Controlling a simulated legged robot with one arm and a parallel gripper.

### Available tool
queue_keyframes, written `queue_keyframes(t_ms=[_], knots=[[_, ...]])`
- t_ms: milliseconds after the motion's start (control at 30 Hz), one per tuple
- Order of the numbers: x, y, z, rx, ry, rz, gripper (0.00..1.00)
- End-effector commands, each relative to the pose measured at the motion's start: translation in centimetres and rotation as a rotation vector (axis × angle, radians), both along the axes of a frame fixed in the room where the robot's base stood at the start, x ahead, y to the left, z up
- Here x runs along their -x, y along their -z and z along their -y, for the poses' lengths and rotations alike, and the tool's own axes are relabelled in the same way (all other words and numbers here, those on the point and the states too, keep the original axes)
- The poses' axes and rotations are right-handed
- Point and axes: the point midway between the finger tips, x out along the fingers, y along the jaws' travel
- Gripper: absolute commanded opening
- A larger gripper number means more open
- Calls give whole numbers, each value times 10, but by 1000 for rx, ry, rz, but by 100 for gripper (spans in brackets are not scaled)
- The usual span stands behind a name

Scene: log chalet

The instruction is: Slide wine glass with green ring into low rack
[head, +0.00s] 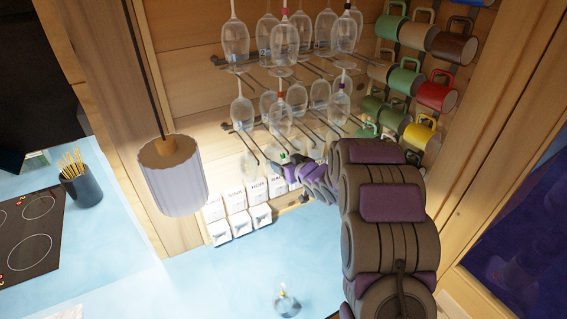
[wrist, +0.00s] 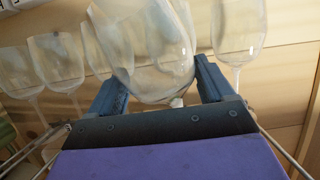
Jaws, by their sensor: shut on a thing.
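My gripper (head: 284,160) is at the front of the low rack (head: 240,127), below its rails in the head view. In the wrist view my gripper (wrist: 160,100) has its two fingers either side of the stem of a clear wine glass (wrist: 150,50). The glass's bowl fills the space beyond the fingers. A small green ring (head: 283,156) shows at the gripper in the head view; the rest of this glass is hard to make out there. Other glasses hang upside down in the low rack, including one with a red ring (head: 280,108) and one with a purple ring (head: 340,98).
Hanging glasses (wrist: 240,35) stand close around the held one in the wrist view. An upper rack (head: 240,68) holds more glasses. Mugs (head: 430,95) hang at right. White labelled boxes (head: 237,215) sit below. A pendant lamp (head: 173,175) hangs at left. Another glass (head: 287,303) is on the blue counter.

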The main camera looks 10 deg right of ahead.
Motion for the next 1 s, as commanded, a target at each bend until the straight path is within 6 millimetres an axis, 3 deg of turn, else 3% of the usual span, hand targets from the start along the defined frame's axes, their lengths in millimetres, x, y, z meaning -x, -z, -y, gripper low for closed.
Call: queue_keyframes(t_ms=[1000], knots=[[-7,-1,17,-2,6,-8,63]])
